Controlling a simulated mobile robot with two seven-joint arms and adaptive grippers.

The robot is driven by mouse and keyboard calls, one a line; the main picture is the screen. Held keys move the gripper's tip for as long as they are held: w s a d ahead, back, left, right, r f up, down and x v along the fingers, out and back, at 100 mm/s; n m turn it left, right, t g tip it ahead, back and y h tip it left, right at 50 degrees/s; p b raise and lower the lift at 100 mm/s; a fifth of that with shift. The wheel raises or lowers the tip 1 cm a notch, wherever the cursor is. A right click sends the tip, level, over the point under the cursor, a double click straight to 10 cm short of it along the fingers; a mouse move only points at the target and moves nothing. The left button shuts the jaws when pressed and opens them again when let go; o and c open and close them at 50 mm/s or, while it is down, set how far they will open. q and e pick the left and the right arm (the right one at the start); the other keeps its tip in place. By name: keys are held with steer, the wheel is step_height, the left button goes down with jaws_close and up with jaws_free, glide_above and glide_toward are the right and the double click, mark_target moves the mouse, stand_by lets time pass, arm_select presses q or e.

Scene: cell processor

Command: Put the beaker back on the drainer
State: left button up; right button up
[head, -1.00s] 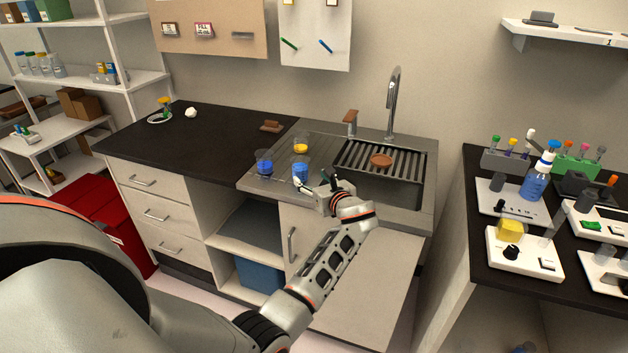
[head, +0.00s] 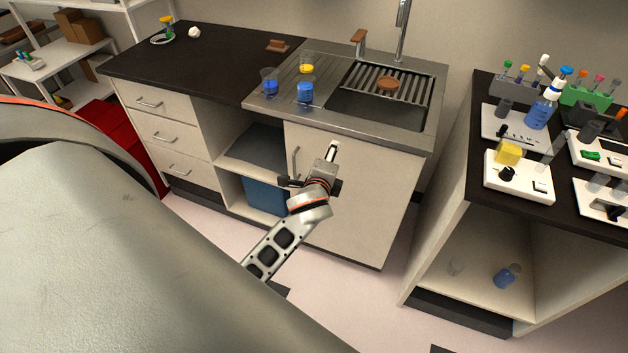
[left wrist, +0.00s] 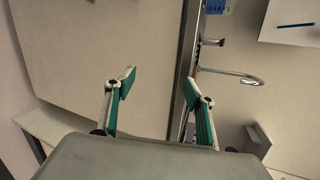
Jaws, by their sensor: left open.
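Three beakers stand upright on the ridged drainer (head: 286,76) left of the sink basin: one with blue content at the left (head: 269,83), one with blue content nearer the basin (head: 305,93), and one with yellow content behind (head: 305,66). My left gripper (head: 310,166) is open and empty, below the counter edge in front of the cabinet door, apart from the beakers. Its two spread fingers also show in the left wrist view (left wrist: 160,84) with nothing between them. My right gripper is not in view.
The sink basin (head: 375,112) has a slatted rack (head: 410,88) with a brown dish. The faucet (head: 403,30) stands behind it. The cabinet door (head: 365,185) is close to the gripper. The right bench holds devices; a blue beaker (head: 504,278) lies on its lower shelf.

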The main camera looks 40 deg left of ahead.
arm_select(q)
steer(key=s+d+f+n+h, duration=0.2)
steer(key=s+d+f+n, duration=0.2)
steer(key=s+f, duration=0.2)
steer(key=s+d+f+n+g+h, duration=0.1)
steer(key=s+d+f+n+h, duration=0.2)
steer(key=s, duration=0.8)
steer(key=s+d+f+n+g+h, duration=0.1)
steer(key=s+d+f+n+h, duration=0.1)
steer(key=s+d+f+n, duration=0.2)
steer(key=s+d+f, duration=0.2)
steer(key=s+f, duration=0.2)
steer(key=shift+s+f+n, duration=0.3)
steer(key=shift+s, duration=0.05)
